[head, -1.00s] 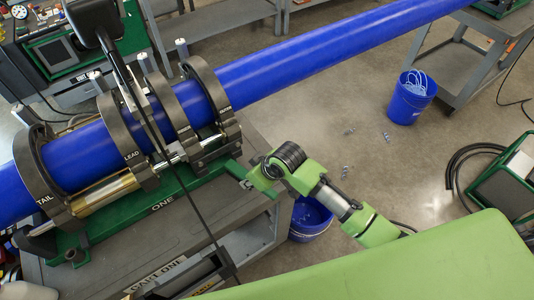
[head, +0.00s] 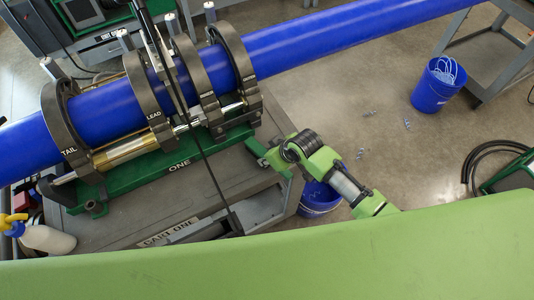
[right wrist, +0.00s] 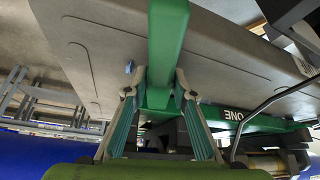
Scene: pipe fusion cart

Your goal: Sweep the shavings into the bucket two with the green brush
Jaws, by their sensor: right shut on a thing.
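My right gripper (right wrist: 157,88) is shut on a green bar, which looks like the handle of the green brush (right wrist: 168,40). Its bristles cannot be made out. In the head view my right arm reaches to the right edge of cart one, and the brush cannot be made out. Small shavings (head: 361,153) lie scattered on the floor. A small blue piece (right wrist: 128,67), perhaps a shaving, lies on a grey surface in the wrist view. One blue bucket (head: 432,97) holds pale curls; another blue bucket (head: 318,203) is partly hidden by my arm. I cannot read which is bucket two. My left gripper is out of view.
Cart one (head: 130,210) carries the green fusion machine (head: 150,178) with a long blue pipe (head: 330,35) clamped in it. A black hose (head: 485,155) lies on the floor at right. A white bottle (head: 48,240) stands at lower left. Floor between the buckets is mostly open.

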